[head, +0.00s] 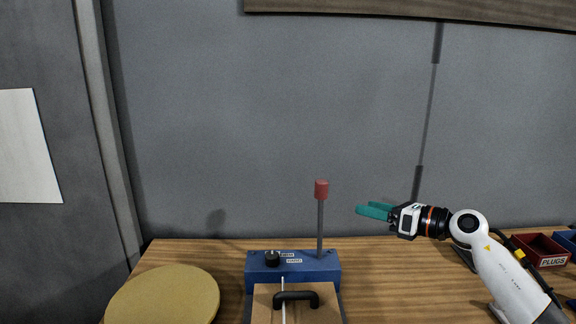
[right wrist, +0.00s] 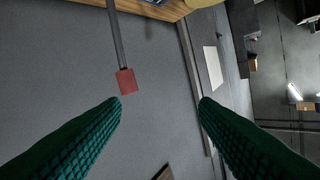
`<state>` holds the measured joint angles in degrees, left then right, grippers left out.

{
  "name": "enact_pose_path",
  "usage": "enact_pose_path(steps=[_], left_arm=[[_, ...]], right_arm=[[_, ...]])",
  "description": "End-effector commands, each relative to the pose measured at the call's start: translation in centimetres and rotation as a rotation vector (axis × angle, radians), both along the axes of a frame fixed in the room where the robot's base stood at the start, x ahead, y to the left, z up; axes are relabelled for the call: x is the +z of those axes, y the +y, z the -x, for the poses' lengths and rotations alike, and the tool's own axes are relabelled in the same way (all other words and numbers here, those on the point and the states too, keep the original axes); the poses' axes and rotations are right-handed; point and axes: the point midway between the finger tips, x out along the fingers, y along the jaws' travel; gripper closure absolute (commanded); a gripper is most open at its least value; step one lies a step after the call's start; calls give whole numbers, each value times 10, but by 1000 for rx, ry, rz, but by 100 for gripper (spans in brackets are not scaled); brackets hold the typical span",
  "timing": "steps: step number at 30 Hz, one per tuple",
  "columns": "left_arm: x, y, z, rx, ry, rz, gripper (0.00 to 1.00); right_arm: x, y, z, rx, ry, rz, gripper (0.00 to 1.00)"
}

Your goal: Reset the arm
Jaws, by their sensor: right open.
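My right gripper (head: 374,211) has green fingers and hangs in the air above the wooden table, to the right of the upright lever. In the right wrist view its two fingers (right wrist: 160,110) stand wide apart with nothing between them. The white right arm comes in from the lower right. My left gripper is not in either view.
A blue base (head: 315,268) with a black knob carries a grey lever with a red tip (head: 321,189); the red tip also shows in the right wrist view (right wrist: 126,81). A black-handled box (head: 265,300), a round tan board (head: 165,298) and a red PLUGS bin (head: 538,246) are on the table.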

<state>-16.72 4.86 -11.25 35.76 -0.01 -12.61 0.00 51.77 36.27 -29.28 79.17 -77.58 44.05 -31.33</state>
Motion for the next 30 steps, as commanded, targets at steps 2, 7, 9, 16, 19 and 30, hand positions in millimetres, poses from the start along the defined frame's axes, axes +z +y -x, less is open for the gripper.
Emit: enact_pose_path(steps=[2, 7, 9, 16, 19, 30], left_arm=[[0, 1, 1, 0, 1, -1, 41], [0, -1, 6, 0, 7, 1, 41], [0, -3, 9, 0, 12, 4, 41], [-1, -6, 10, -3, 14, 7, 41], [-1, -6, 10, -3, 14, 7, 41], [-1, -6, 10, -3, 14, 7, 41]], right_arm=[[-5, 15, 7, -8, 15, -122, 45], [-13, 37, 26, -67, 80, -472, 45], [-21, 38, 38, -120, 143, -675, 45], [-92, -1, 86, -472, 480, -1398, 45], [-145, -23, 121, -697, 663, -1665, 45], [-296, -37, 300, -1555, 1213, -2136, 45]])
